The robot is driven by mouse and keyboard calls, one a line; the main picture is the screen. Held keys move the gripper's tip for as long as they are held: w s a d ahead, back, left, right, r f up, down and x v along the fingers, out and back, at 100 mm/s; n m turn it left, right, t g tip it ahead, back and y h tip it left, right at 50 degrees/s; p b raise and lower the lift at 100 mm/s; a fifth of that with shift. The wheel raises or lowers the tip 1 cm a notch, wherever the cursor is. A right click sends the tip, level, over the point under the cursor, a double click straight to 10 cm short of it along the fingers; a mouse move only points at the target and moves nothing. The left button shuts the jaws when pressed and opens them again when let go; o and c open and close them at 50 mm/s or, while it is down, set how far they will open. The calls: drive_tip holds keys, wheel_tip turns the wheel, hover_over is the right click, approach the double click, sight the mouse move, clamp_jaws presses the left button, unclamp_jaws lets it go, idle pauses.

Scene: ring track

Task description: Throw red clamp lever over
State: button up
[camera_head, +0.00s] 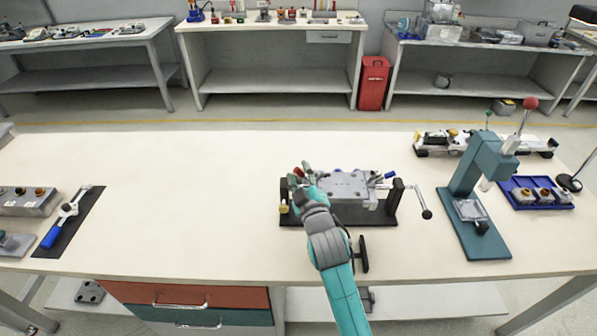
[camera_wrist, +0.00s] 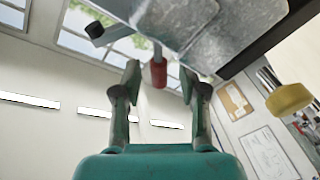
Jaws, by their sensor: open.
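The red clamp lever (camera_wrist: 158,74) shows in the wrist view as a red grip on a thin metal rod, under a grey metal plate (camera_wrist: 215,25). My gripper (camera_wrist: 160,84) is open, with one finger on each side of the red grip and a gap to both. In the head view my gripper (camera_head: 302,176) is at the left end of the clamping fixture (camera_head: 345,186), and a bit of the red lever (camera_head: 307,168) shows just beyond it. My arm hides part of the fixture's left side.
A blue-tipped lever (camera_head: 388,176) and a crank handle (camera_head: 426,213) are at the fixture's right. A teal press (camera_head: 470,190) stands farther right, near a blue tray (camera_head: 537,193). A blue-handled tool (camera_head: 66,216) lies on a dark mat at left. The bench between is clear.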

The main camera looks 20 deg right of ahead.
drive_tip(key=shift+w, duration=0.65)
clamp_jaws()
drive_tip(key=shift+d+r+m, duration=0.1)
drive_tip(key=shift+d+m, duration=0.05)
drive_tip(key=shift+m, duration=0.15)
drive_tip(key=m, duration=0.1)
drive_tip(key=d+m+t, duration=0.1)
drive_tip(key=m, duration=0.1)
drive_tip(key=shift+s+d+r+m, duration=0.1)
drive_tip(key=shift+s+r+m, duration=0.1)
drive_tip(key=shift+r+m, duration=0.15)
drive_tip(key=shift+s+d+r+m+t+h, duration=0.15)
drive_tip(key=shift+d+m+h, duration=0.25)
drive_tip(key=shift+m, duration=0.75)
drive_tip(key=shift+s+d+r+m+t+h, duration=0.15)
drive_tip(key=shift+d+m+t+h, duration=0.2)
drive_tip(key=shift+m, duration=0.75)
drive_tip(key=shift+d+f, duration=0.1)
